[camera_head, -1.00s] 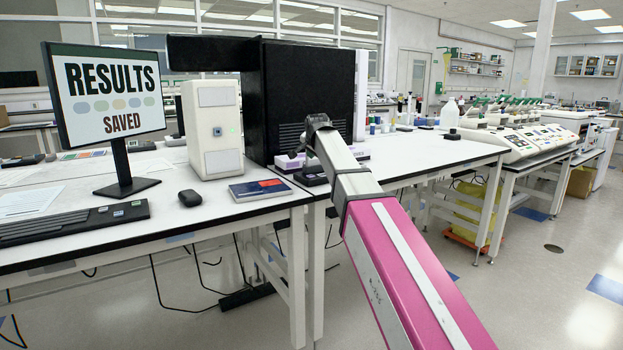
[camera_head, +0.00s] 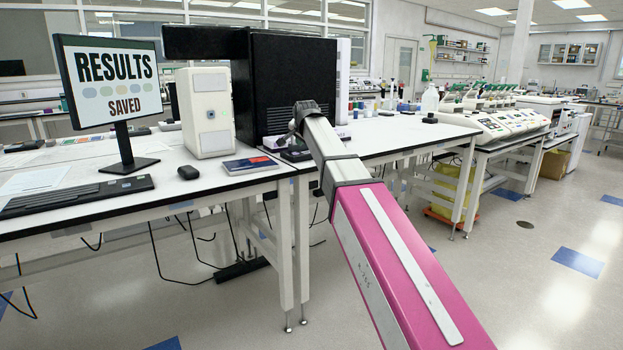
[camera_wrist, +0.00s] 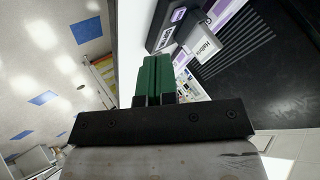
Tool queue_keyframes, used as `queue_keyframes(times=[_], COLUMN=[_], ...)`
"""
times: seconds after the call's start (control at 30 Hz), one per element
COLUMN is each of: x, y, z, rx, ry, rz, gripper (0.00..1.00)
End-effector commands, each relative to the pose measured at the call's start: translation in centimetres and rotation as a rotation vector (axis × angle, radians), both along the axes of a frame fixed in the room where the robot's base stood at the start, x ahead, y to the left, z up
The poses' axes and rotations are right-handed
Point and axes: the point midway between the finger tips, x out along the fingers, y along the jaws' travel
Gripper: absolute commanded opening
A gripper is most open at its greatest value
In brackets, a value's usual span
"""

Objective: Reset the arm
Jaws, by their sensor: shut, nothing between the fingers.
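My gripper (camera_wrist: 157,65) shows in the wrist view, with its green fingers closed together and nothing between them. My arm (camera_head: 390,265), pink and white, reaches forward and up from the lower right in the head view. Its far end is bent in front of the bench near the black machine (camera_head: 290,85). My gripper itself is hidden in the head view. In the wrist view, a black ribbed surface (camera_wrist: 235,65) and small labelled boxes (camera_wrist: 205,40) lie beyond and to the right of the fingers.
A monitor (camera_head: 115,85) reading "RESULTS SAVED", a white box device (camera_head: 206,112), a mouse (camera_head: 187,172) and a keyboard (camera_head: 80,197) stand on the left bench (camera_head: 215,190). Several thermal cyclers (camera_head: 500,125) line the right bench. The floor (camera_head: 520,280) at the lower right is clear.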

Motion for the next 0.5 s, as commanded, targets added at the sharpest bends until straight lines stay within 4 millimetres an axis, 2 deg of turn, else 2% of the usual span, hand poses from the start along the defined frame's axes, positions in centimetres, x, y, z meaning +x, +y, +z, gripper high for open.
queue_keyframes(times=[0.27, 0.5], x=[-0.8, -2.0], y=[-1.4, -3.3], z=[-3.3, -7.7], rx=[-0.036, -0.083], ry=[0.034, 0.083], rz=[0.017, 0.043], gripper=[0.00, 0.00])
